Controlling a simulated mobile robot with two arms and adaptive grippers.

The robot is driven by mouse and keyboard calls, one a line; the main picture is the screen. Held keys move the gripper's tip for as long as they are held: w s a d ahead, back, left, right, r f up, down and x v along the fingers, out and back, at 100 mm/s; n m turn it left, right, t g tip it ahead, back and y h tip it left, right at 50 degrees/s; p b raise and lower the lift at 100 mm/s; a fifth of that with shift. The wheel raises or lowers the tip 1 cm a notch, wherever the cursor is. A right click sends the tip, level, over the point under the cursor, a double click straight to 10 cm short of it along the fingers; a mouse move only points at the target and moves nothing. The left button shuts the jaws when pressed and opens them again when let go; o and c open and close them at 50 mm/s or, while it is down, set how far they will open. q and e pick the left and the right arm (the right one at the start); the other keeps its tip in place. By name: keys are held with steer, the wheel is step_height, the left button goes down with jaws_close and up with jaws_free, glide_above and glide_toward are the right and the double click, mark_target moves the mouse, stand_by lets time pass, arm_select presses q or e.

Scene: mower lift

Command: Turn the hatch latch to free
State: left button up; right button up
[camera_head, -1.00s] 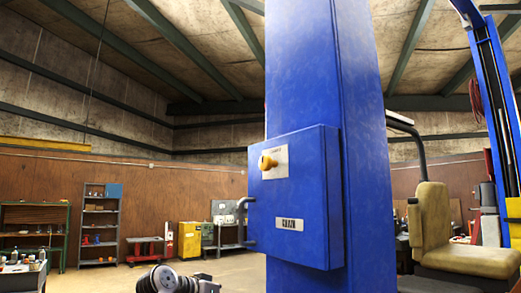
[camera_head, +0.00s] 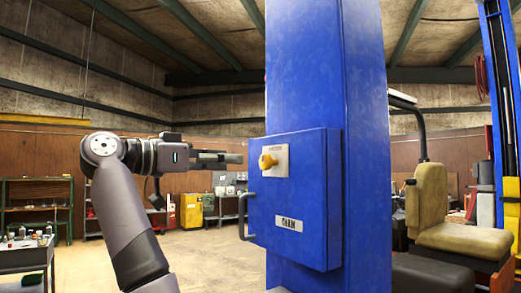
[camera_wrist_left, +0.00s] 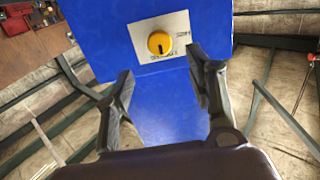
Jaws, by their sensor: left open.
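The hatch latch (camera_head: 267,161) is a yellow knob on a pale plate (camera_head: 279,161), on the front of a blue box fixed to a blue post. In the left wrist view the latch (camera_wrist_left: 159,43) is round with a dark mark, and lies beyond the fingertips, a little above the gap between them. My left gripper (camera_head: 240,158) points at the box from the left, at about latch height. In the left wrist view its two dark fingers (camera_wrist_left: 160,65) are apart with nothing between them. It appears clear of the latch. My right gripper is not in view.
The blue box (camera_head: 300,195) has a grey bar handle (camera_head: 243,215) on its left edge. The blue post (camera_head: 325,60) rises behind it. A tan seat (camera_head: 445,215) stands to the right. Shelves and a yellow cabinet (camera_head: 191,210) are far back left. Open floor lies between.

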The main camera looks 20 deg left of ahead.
mark_target(263, 161)
arm_select(q)
steer(key=p+x, duration=0.4)
steer(key=x, duration=0.5)
steer(key=shift+w+d+p, duration=0.2)
steer(key=shift+p, duration=0.1)
steer(key=shift+c, duration=0.2)
steer(key=c, duration=0.9)
steer(key=shift+c, duration=0.9)
